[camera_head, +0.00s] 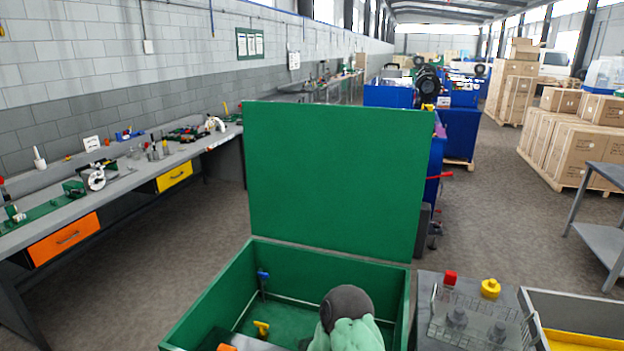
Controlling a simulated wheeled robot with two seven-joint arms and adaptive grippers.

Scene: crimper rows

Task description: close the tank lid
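The green tank (205,301) stands open at the bottom middle of the head view. Its flat green lid (338,180) stands up nearly vertical at the tank's back edge. Inside the tank I see its green floor, a blue-topped fitting and a yellow-topped fitting. Neither gripper can be made out in this view.
A grey workbench (212,148) runs along the left wall. Blue machines (462,133) stand behind the lid. Boxes (580,150) stand at right.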

